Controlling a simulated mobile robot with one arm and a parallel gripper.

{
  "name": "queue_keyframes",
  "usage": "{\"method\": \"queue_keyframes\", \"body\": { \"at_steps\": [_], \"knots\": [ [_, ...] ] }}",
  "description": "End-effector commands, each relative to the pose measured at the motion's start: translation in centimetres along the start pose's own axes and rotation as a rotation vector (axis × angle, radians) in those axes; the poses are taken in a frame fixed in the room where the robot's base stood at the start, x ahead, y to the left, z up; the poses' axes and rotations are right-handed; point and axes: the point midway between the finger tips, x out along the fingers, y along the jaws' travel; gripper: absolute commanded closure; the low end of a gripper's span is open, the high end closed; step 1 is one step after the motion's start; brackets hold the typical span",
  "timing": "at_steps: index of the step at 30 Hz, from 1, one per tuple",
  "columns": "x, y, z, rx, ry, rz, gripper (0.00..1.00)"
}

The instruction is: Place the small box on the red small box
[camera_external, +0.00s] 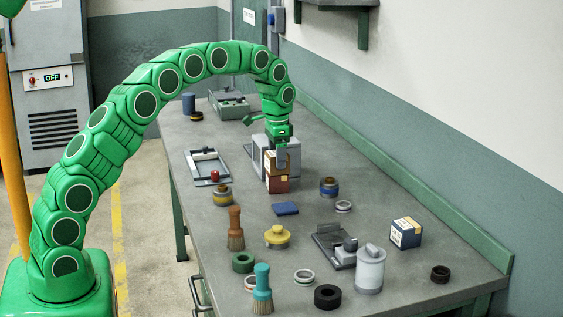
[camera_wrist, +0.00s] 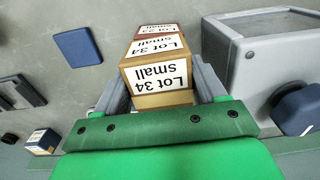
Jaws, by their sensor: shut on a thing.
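My gripper (camera_external: 277,152) is shut on a small tan box (camera_external: 270,163) at the far middle of the bench. In the wrist view, the held box (camera_wrist: 160,98) has labels reading "Lot 34 small" and sits between the two grey fingers of my gripper (camera_wrist: 160,88). The red small box (camera_external: 277,184) is right below the held box and lined up with it. In the wrist view, the red box (camera_wrist: 150,29) shows only partly past the held box, with a "Lot 23" label. I cannot tell whether the two boxes touch.
A grey machine (camera_external: 257,150) stands close behind the boxes. A blue pad (camera_external: 285,209) lies in front of them. A blue, white and yellow box (camera_external: 405,233) is at the right. Brushes, rings and a grey canister (camera_external: 370,270) crowd the near bench.

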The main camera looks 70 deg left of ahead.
Motion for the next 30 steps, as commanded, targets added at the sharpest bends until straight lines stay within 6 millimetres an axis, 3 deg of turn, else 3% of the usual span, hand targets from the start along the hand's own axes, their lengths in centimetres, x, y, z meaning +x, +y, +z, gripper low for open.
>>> {"method": "queue_keyframes", "body": {
  "at_steps": [9, 10, 15, 25, 30],
  "knots": [
    [0.2, 0.0, 0.0, 0.0, 0.002, -0.001, 0.72],
    [0.2, 0.0, 0.0, 0.0, 0.002, -0.001, 0.28],
    [0.2, -0.1, -0.1, 0.0, 0.002, -0.001, 0.04],
    [-0.1, -0.1, -0.1, 0.0, 0.002, -0.001, 0.04],
    [-1.8, -0.1, -0.2, 0.0, 0.007, -0.004, 0.04]
  ]
}}
